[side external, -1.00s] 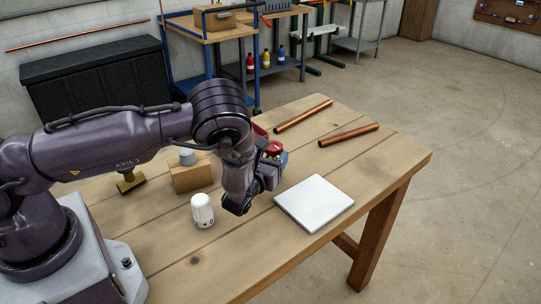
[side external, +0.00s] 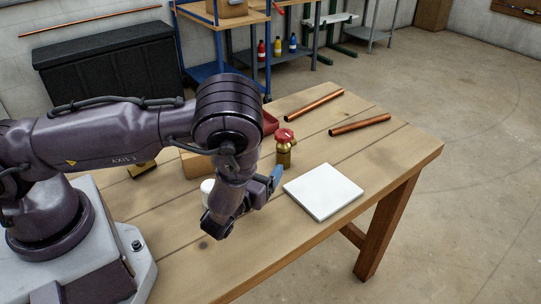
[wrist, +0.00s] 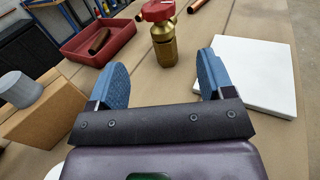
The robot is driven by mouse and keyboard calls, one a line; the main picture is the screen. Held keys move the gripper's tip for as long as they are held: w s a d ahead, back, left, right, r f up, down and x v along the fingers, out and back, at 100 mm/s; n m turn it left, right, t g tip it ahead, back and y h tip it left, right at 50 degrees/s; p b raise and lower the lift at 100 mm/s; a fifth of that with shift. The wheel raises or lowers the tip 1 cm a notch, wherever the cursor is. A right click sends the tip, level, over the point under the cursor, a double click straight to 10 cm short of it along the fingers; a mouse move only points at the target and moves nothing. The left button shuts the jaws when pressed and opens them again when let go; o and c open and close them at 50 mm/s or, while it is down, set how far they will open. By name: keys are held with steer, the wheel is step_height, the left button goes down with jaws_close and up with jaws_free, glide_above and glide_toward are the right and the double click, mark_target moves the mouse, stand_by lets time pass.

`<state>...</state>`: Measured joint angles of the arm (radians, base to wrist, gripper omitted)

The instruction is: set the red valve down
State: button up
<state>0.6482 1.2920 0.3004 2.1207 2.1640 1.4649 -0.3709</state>
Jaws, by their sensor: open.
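The red valve (side external: 284,147) has a red handle on a brass body. It stands upright on the wooden table, between the white square plate (side external: 323,191) and the red tray. In the wrist view the valve (wrist: 161,35) stands beyond the fingertips, apart from them. My gripper (wrist: 165,75) is open and empty, its two blue fingers wide apart. In the side view my gripper (side external: 276,180) is low over the table, on the near side of the valve. The white plate (wrist: 250,75) lies flat and bare.
A wooden block (wrist: 40,118) with a grey cap (wrist: 20,88) is at left. A white knob (side external: 207,190) is partly hidden by my arm. Copper pipes (side external: 360,125) lie at the back right.

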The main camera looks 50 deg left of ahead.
steer(key=shift+s+d, duration=0.3)
steer(key=shift+s, duration=0.3)
steer(key=s+a+r+n+g+y, duration=0.2)
steer(key=s+a+r+n+g, duration=0.3)
steer(key=r+n+g, duration=0.5)
steer(key=s+a+r+n+g+y, duration=0.2)
steer(key=s+a+r+n+g, duration=0.3)
steer(key=r+n, duration=0.45)
steer(key=s+d+r+n+t+h, duration=0.4)
steer(key=s+d+r+n+h, duration=0.4)
steer(key=n+h, duration=0.3)
steer(key=shift+s+d+r+t+h, duration=0.35)
steer(key=shift+d+r+h, duration=0.3)
steer(key=shift+d, duration=0.25)
